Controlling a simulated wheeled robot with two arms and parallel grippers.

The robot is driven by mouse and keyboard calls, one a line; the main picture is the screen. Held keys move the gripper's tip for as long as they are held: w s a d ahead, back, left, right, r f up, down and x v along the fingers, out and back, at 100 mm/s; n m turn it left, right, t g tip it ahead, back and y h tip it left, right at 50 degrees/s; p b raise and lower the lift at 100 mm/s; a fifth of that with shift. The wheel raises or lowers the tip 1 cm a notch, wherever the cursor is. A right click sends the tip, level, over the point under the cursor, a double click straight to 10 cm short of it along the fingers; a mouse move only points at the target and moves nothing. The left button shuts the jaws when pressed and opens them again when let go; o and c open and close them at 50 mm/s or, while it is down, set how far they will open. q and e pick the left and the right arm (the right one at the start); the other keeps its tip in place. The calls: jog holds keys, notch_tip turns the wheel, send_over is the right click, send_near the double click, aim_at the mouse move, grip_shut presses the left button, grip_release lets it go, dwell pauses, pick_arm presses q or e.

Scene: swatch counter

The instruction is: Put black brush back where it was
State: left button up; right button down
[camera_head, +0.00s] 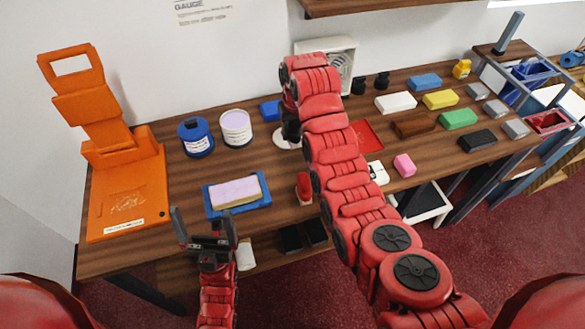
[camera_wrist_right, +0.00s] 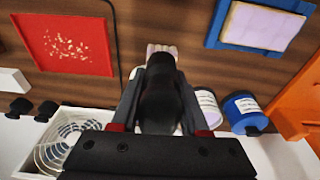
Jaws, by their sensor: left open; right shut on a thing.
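The black brush (camera_wrist_right: 160,95) is in my right gripper (camera_wrist_right: 160,118), which is shut on its dark handle in the right wrist view. Its pale bristle end (camera_wrist_right: 163,48) points toward the top of that picture, over the wooden counter. In the head view my right gripper (camera_head: 290,130) is largely hidden behind my own arm, and I cannot make out the brush there. My left gripper (camera_head: 204,222) is open and empty, in front of the blue tray (camera_head: 212,211) holding a lilac-topped block (camera_head: 236,191).
A blue can (camera_head: 196,140) and a white can of lilac paint (camera_head: 236,128) stand left of my right gripper. An orange stand (camera_head: 125,190) is far left. A white fan (camera_head: 342,65), a red tray (camera_head: 368,134) and several coloured blocks (camera_head: 440,99) are right.

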aim_at(292, 140)
notch_tip(292, 140, down, 4)
jog(key=shift+a+r+b, duration=0.1)
jog(key=shift+a+b, duration=0.05)
jog(key=shift+b, duration=0.3)
notch_tip(292, 140, down, 6)
jog(key=p, duration=0.2)
jog(key=shift+p, duration=0.4)
jog(key=shift+f+p, duration=0.5)
jog(key=shift+f, duration=1.4)
jog(key=shift+f, duration=0.1)
jog(key=shift+c, duration=2.1)
grip_release()
